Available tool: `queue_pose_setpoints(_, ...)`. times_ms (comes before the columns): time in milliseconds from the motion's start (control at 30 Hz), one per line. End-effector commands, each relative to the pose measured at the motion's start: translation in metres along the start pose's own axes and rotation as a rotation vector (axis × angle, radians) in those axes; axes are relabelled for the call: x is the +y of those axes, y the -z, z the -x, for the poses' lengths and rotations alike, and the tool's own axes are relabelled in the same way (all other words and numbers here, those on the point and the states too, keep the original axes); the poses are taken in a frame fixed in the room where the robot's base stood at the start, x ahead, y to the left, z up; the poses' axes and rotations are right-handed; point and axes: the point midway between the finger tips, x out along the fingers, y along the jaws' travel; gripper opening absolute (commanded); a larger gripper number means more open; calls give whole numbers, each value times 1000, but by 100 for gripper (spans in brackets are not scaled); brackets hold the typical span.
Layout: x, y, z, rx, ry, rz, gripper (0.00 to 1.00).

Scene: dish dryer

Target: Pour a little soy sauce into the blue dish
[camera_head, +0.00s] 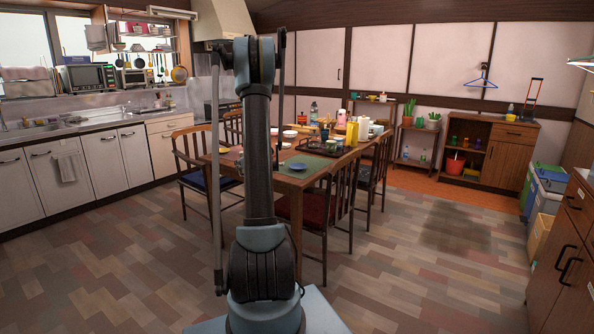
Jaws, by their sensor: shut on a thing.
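My arm stands upright in the middle of the picture and covers part of the table. My gripper cannot be made out; the arm hides the area behind it. I cannot pick out a soy sauce bottle for sure among the small items on the table.
The wooden table (292,182) has chairs close around it, including one with a red seat (307,208). A dark tray (336,149), a yellow container (352,133) and bottles crowd its far right. Open floor (430,270) lies to the right.

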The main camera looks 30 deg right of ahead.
Motion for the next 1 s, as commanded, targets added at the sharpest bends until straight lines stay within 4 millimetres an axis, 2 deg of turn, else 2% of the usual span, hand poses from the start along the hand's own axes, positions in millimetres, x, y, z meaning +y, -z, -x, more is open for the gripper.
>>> queue_pose_setpoints(33, -15, -2, -3, 0, 17, -7, 13)
queue_pose_setpoints(500, -141, -12, -21, 0, 152, -62, 13)
queue_pose_setpoints(1000, -275, -15, -17, -2, 290, -120, 13)
